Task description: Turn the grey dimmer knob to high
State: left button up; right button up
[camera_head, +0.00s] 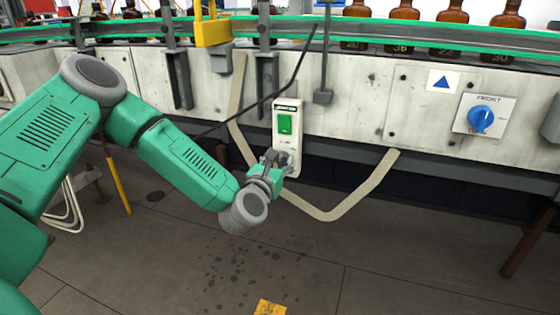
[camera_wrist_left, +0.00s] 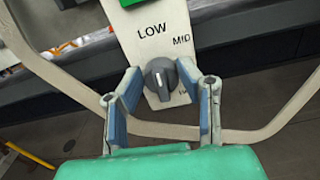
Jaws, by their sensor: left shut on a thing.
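The grey dimmer knob (camera_wrist_left: 160,78) sits on a white plate (camera_wrist_left: 165,25) in the left wrist view. LOW is printed above it to the left and MID above it to the right; a third label at its lower right is partly hidden. A pale line runs roughly up and down the knob's face. My left gripper (camera_wrist_left: 159,84) has its blue-padded fingers on either side of the knob, shut on it. In the head view, my left gripper (camera_head: 275,160) is at the lower part of the plate (camera_head: 293,145) and hides the knob. My right gripper is not in view.
A green switch (camera_head: 285,123) is above the knob on the same plate. A blue knob (camera_head: 480,118) is on the panel at right. Amber bottles (camera_head: 403,28) stand on the conveyor above.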

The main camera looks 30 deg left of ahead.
pick_arm(q)
jog(key=m, duration=0.3)
jog(key=shift+d+p, duration=0.1)
jog(key=shift+p, duration=0.2)
jog(key=m+p, duration=0.1)
jog(key=m, duration=0.2)
jog(key=shift+d+m, duration=0.15)
jog(key=shift+m, duration=0.25)
jog(key=m, duration=0.2)
jog(key=m+p, duration=0.1)
jog(key=m, duration=0.1)
jog(key=m+p, duration=0.1)
jog(key=m, duration=0.1)
jog(key=shift+d+f, duration=0.2)
jog(key=shift+f, duration=0.1)
jog(key=m+p, duration=0.1)
jog(key=m, duration=0.1)
jog(key=m+p, duration=0.1)
jog(key=m, duration=0.1)
jog(key=m+p, duration=0.1)
jog(key=m, duration=0.1)
jog(key=shift+d+f+m, duration=0.1)
jog(key=shift+f+m, duration=0.2)
jog(key=shift+m, duration=0.1)
jog(key=shift+f+m+p, duration=0.2)
jog(key=shift+m+p, duration=0.15)
jog(key=shift+m, duration=0.55)
jog(key=shift+f+m+p, duration=0.15)
jog(key=shift+m+p, duration=0.2)
jog(key=shift+m, duration=0.55)
